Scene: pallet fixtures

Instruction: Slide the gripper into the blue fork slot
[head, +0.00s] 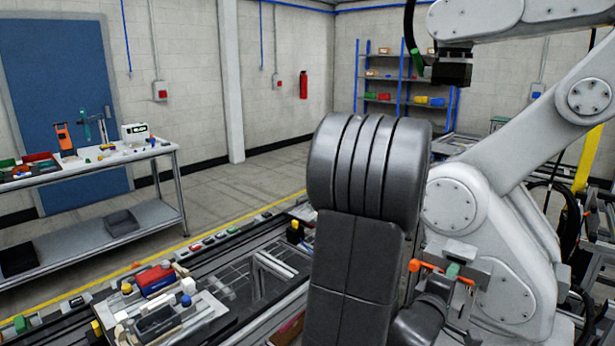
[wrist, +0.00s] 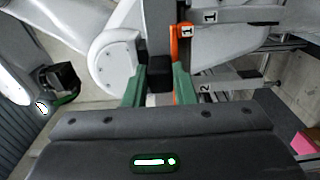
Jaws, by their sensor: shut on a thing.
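My gripper (wrist: 158,92) shows in the wrist view as two upright green fingers with a narrow gap. A dark block (wrist: 159,74) sits between them, and they appear to be shut on it. An orange upright bar (wrist: 182,45) with a number label stands right behind the right finger; I cannot tell whether they touch. In the head view a green fingertip of my gripper (head: 453,270) shows beside orange parts, mostly hidden behind my black arm. I cannot make out a blue fork slot in either view.
A white robot arm (head: 535,140) stands close at the right. Pale beams with number labels (wrist: 232,15) lie beyond the fingers. A tray of small parts (head: 200,310) sits on the line at lower left.

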